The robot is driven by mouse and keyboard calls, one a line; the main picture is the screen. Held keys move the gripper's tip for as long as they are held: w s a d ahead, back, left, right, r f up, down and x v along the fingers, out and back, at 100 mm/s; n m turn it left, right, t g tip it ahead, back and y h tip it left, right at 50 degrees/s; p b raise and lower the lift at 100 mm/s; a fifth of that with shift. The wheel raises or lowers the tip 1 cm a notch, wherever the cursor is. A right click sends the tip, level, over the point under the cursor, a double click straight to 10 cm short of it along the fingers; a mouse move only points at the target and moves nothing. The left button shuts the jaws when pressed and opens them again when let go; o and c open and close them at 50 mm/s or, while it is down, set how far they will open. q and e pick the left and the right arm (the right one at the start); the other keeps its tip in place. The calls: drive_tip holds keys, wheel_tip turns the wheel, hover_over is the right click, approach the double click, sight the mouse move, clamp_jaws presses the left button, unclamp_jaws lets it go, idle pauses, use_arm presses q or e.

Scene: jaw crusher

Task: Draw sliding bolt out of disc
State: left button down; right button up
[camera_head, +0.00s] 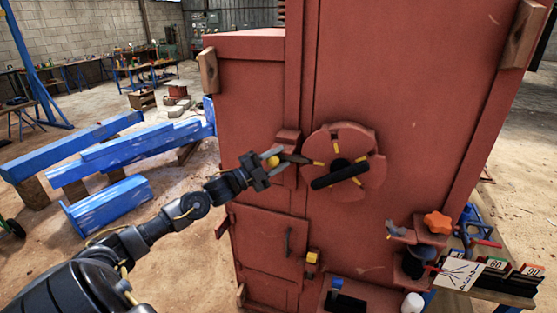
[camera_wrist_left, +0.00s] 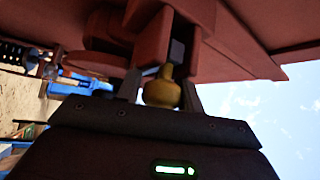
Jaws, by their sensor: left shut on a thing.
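The red disc (camera_head: 371,185) is mounted on the front of the red crusher housing, with notches in its rim, yellow marks and a black bar across it. The sliding bolt (camera_head: 273,162) sits left of the disc, its yellow knob facing my left arm. In the left wrist view the brass-yellow knob (camera_wrist_left: 162,91) is between the fingers, with a dark bolt shaft behind it in a red bracket (camera_wrist_left: 148,27). My left gripper (camera_head: 268,167) is shut on the knob. Whether the bolt's tip is inside the disc is hard to tell. My right gripper is not in view.
A shelf at the lower right holds an orange star knob (camera_head: 437,222) and a black cup-like part. A side table (camera_head: 490,292) with tools and number cards stands further right. Blue beams (camera_head: 110,205) lie on the floor at left.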

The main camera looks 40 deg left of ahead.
use_arm(q)
drive_tip(key=a, duration=0.2)
drive_tip(key=s+a+b, duration=0.1)
drive_tip(key=a, duration=0.1)
drive_tip(key=shift+s+r, duration=0.1)
drive_tip(key=shift+r, duration=0.25)
drive_tip(key=c, duration=1)
unclamp_jaws()
drive_tip(key=shift+s+a, duration=0.1)
drive_tip(key=shift+f, duration=0.15)
drive_tip(key=b+v, duration=0.4)
drive_tip(key=v, duration=0.6)
drive_tip(key=shift+s+f, duration=0.2)
drive_tip(key=shift+s, duration=0.15)
